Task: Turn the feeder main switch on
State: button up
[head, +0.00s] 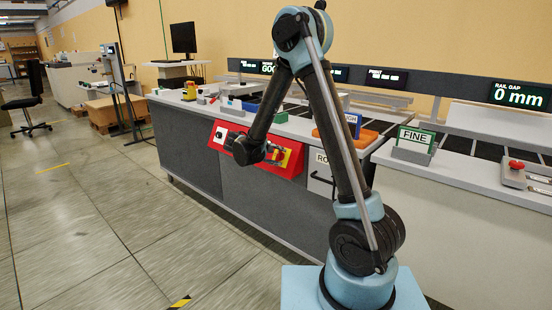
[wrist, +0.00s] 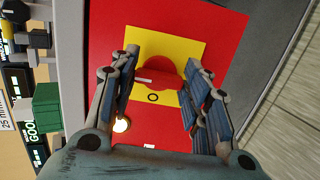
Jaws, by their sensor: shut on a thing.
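The feeder main switch is a red rotary knob (wrist: 170,70) on a yellow plate (wrist: 190,48), fixed to a red panel (wrist: 225,22). In the wrist view my gripper (wrist: 160,74) has its two fingers on either side of the knob, shut on it. A white mark shows on the knob, and a small black ring is printed on the plate beside it. In the head view my gripper (head: 274,151) is at the yellow plate (head: 285,158) on the red panel (head: 256,160); the knob is mostly hidden there by the gripper.
A round lamp (wrist: 121,124) glows on the panel near one finger. The panel sits on the front of a long grey cabinet (head: 185,140) with several items on top. Open tiled floor (head: 110,200) lies at left.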

jog(key=o, duration=1.1)
jog(key=shift+c, duration=0.2)
jog(key=shift+s, duration=0.1)
jog(key=v, duration=1.1)
jog(key=shift+s+a, duration=0.2)
jog(key=shift+a, duration=0.15)
jog(key=shift+d+r, duration=0.1)
jog(key=shift+d, duration=0.05)
jog(key=s+d+r+m+g+y, duration=0.15)
jog(key=s+d, duration=0.45)
jog(key=d, duration=0.6)
jog(key=s+d+r+m+g+y, duration=0.1)
jog(key=s+d+r+m+g, duration=0.3)
jog(key=d, duration=0.8)
jog(key=s+d+f+m+y, duration=0.2)
jog(key=s+f, duration=0.3)
jog(key=s, duration=0.6)
jog(key=s+d+f+m+y, duration=0.1)
jog(key=s+d+f+y, duration=0.3)
jog(key=s, duration=0.8)
jog(key=shift+s+d+f+m+g, duration=0.15)
jog(key=shift+d+f+m+g, duration=0.25)
jog(key=shift+f, duration=0.55)
